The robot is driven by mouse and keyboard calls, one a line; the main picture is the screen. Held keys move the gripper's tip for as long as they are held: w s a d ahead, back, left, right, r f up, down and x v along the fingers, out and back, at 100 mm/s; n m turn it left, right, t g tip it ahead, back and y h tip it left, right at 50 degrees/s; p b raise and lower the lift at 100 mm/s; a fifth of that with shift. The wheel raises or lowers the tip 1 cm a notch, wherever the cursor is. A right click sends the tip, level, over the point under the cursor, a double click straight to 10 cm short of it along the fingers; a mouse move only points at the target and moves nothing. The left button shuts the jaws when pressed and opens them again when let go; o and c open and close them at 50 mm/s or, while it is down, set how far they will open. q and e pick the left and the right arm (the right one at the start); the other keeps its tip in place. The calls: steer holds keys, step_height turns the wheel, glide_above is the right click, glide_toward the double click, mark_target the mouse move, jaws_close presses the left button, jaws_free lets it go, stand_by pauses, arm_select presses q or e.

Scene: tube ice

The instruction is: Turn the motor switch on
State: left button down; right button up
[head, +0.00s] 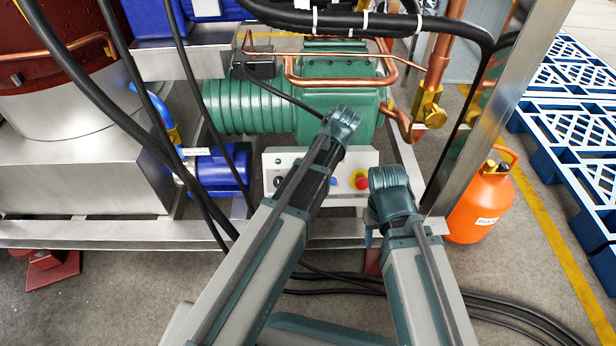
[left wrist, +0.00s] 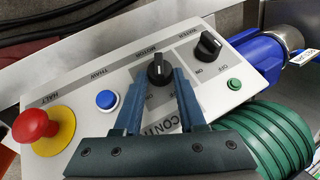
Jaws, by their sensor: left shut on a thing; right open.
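The control panel (head: 352,160) is a pale box on the skid frame; it also fills the left wrist view (left wrist: 110,60). The motor switch (left wrist: 158,72) is a black rotary knob with a light pointer mark, under the label MOTOR. My left gripper (left wrist: 160,78) is shut on the knob, one finger on each side. In the head view my left arm covers the knob and the left fingers. My right gripper (head: 371,238) is open and low in front of the panel, mostly hidden by its own arm, and holds nothing visible.
Beside the motor switch are the water switch (left wrist: 208,46), a green button (left wrist: 234,84), a blue button (left wrist: 106,100) and a red halt button (left wrist: 38,128). A green compressor (head: 250,107) stands behind the panel. An orange bottle (head: 480,205) and blue pallets (head: 575,125) are right.

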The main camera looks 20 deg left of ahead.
arm_select(q)
steer(key=m+y+b, duration=0.1)
steer(key=d+f+m+y+b, duration=0.1)
steer(key=y+b, duration=0.1)
steer(key=shift+s+d+m+y+b, duration=0.15)
steer(key=shift+m+y+b, duration=0.45)
steer(key=shift+y+b, duration=0.3)
steer(key=c, duration=0.5)
jaws_free()
steer(key=shift+r, duration=0.1)
